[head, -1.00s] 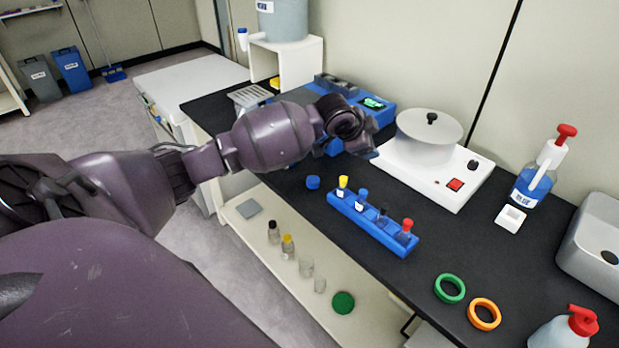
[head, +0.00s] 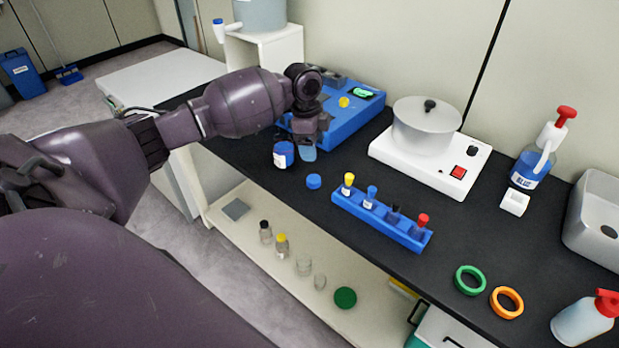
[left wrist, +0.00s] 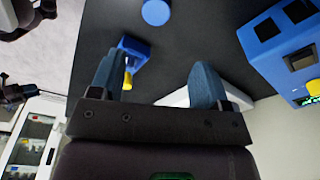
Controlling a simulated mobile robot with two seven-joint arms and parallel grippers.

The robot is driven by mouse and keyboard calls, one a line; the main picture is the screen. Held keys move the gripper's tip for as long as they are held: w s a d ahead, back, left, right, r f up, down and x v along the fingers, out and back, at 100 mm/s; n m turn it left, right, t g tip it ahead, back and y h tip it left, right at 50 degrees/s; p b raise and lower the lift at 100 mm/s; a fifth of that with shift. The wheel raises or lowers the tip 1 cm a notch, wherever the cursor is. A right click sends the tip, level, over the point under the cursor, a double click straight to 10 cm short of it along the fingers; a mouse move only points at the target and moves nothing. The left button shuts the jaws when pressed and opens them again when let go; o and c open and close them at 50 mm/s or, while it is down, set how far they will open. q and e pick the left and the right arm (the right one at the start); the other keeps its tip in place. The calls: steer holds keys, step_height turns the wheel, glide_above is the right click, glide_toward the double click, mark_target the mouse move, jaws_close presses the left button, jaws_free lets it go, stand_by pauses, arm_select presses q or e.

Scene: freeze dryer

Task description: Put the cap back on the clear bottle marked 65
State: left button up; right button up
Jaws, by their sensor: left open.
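A small blue cap (head: 314,181) lies on the black bench; it also shows at the top of the left wrist view (left wrist: 155,12). Just behind it stands a short bottle (head: 284,154), dark blue with a white label; I cannot read its mark. My left gripper (head: 308,148) is open and empty, fingers pointing down, above the bench just right of this bottle and behind the cap. In the left wrist view its two fingers (left wrist: 165,90) are wide apart. The bottle is not clearly visible there. My right gripper is not in view.
A blue rack (head: 380,217) of capped vials stands right of the cap. A blue device (head: 345,120) and a white hotplate (head: 425,170) with a pot stand behind. Green (head: 469,280) and orange (head: 506,302) rings lie front right. Several small bottles stand on the lower shelf (head: 225,195).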

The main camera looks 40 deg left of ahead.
arm_select(q)
steer(key=shift+s+d+m, duration=0.1)
steer(key=shift+s+m, duration=0.1)
steer(key=shift+m, duration=0.1)
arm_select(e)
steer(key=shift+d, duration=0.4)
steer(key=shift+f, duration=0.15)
arm_select(q)
glide_above(316, 179)
steer(key=f, duration=0.3)
steer(key=f+b, duration=0.1)
steer(key=shift+s+a+f, duration=0.1)
steer(key=shift+a+f, duration=0.25)
steer(key=shift+f, duration=0.4)
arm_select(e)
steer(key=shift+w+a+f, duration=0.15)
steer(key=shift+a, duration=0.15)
